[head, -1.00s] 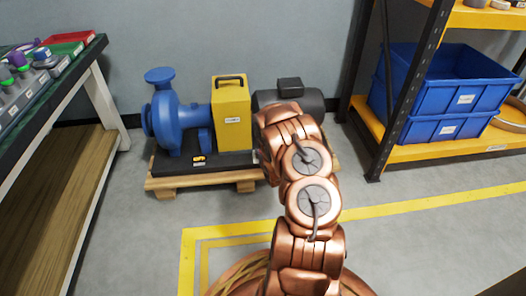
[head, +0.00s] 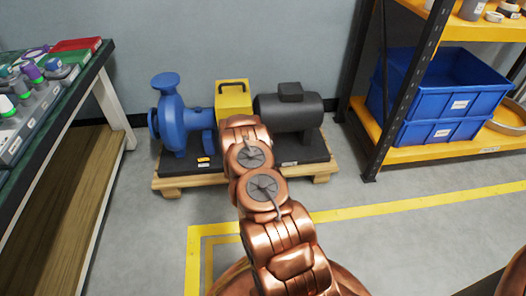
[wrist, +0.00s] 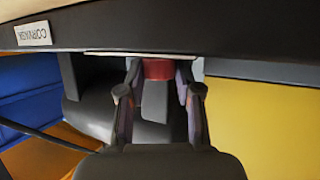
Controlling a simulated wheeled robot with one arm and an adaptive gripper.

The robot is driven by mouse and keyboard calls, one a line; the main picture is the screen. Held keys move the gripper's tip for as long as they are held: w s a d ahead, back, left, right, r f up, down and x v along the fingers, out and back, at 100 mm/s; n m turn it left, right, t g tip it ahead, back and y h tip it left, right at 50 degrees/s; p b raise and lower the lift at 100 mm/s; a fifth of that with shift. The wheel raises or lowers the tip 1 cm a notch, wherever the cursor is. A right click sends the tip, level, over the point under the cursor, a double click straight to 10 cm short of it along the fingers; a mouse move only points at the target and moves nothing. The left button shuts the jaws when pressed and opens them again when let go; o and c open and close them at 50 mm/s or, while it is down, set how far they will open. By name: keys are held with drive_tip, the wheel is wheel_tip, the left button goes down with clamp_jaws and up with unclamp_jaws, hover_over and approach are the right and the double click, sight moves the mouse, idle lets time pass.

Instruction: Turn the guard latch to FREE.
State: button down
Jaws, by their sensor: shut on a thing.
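The yellow guard (head: 233,97) stands upright between the blue pump (head: 180,125) and the grey motor (head: 290,112). My copper arm covers the guard's lower front in the head view. My gripper (wrist: 159,72) is hidden there. In the wrist view its two fingers are shut around a small red part (wrist: 158,68), apparently the guard latch, close to the edge of the dark base (wrist: 240,36). The guard's yellow side (wrist: 265,112) fills the right of that view. The latch's FREE marking cannot be seen, so its position cannot be told.
The dark base rests on a wooden pallet (head: 318,178). A workbench (head: 112,85) with bottles stands at left. A shelf rack (head: 385,90) with blue bins (head: 440,90) stands at right. The floor before the pallet is open, with a yellow line (head: 400,209).

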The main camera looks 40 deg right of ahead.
drive_tip(key=shift+m+g+h, duration=0.4)
drive_tip(key=shift+m+g, duration=0.4)
drive_tip(key=shift+m, duration=0.1)
drive_tip(key=shift+w+f+m+g+h+b, duration=0.1)
drive_tip(key=shift+m+g+h+b, duration=0.1)
drive_tip(key=shift+m+g, duration=0.2)
drive_tip(key=shift+w+m+g+h+b, duration=0.1)
drive_tip(key=shift+m+g+b, duration=0.15)
drive_tip(key=shift+g, duration=0.25)
drive_tip(key=shift+m+g+b, duration=0.6)
drive_tip(key=shift+m, duration=0.05)
drive_tip(key=shift+s+m+g+b, duration=0.1)
drive_tip(key=shift+m+g+b, duration=0.25)
drive_tip(key=shift+m+g, duration=0.05)
drive_tip(key=c, duration=1)
unclamp_jaws()
drive_tip(key=shift+o, duration=1.1)
drive_tip(key=shift+w+a, duration=0.15)
drive_tip(key=shift+w, duration=0.1)
